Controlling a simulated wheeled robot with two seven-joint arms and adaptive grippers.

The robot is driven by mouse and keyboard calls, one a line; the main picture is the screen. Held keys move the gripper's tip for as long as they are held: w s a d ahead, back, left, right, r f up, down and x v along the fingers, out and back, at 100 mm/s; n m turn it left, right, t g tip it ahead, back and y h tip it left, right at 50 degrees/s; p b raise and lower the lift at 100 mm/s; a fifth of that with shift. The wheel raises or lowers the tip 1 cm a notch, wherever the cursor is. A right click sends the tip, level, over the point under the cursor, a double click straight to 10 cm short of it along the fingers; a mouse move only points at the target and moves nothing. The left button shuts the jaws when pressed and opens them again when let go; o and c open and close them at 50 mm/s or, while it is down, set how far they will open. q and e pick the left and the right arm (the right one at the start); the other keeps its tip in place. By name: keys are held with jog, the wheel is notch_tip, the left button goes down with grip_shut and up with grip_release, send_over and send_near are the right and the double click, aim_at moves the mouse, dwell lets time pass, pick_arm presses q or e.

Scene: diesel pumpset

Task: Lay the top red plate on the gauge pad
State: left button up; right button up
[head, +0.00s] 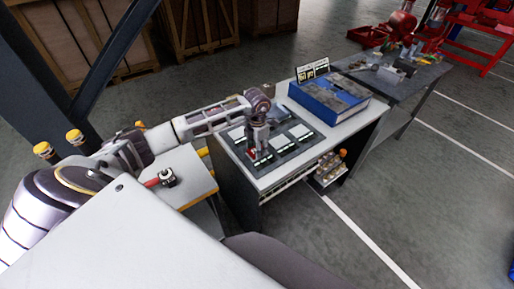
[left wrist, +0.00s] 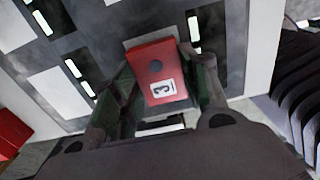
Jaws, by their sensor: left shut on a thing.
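My left gripper (head: 255,150) points down over a dark board (head: 245,171) with several pale pads on a light table. It is shut on a red plate (left wrist: 160,72), which has a dark round spot and a white label with a black mark like a 3. In the head view only a small bit of the red plate (head: 252,154) shows beside the fingers. A pale pad (left wrist: 150,40) shows partly behind the plate; I cannot tell whether the plate touches it. I cannot tell which pad is the gauge pad. My right gripper is not in view.
A blue box (head: 328,98) with a grey top stands behind the board, with a small sign (head: 312,70) at its back. Another red thing (left wrist: 12,134) is at the left edge of the wrist view. A side table (head: 188,178) holds a small dark-and-white device (head: 168,177).

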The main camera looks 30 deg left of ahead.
pick_arm(q)
jog(key=shift+f, duration=0.1)
jog(key=o, duration=1.4)
jog(key=shift+f, duration=0.1)
notch_tip(320, 180, up, 12)
notch_tip(320, 180, up, 6)
jog(key=p, duration=0.3)
dwell(0.7)
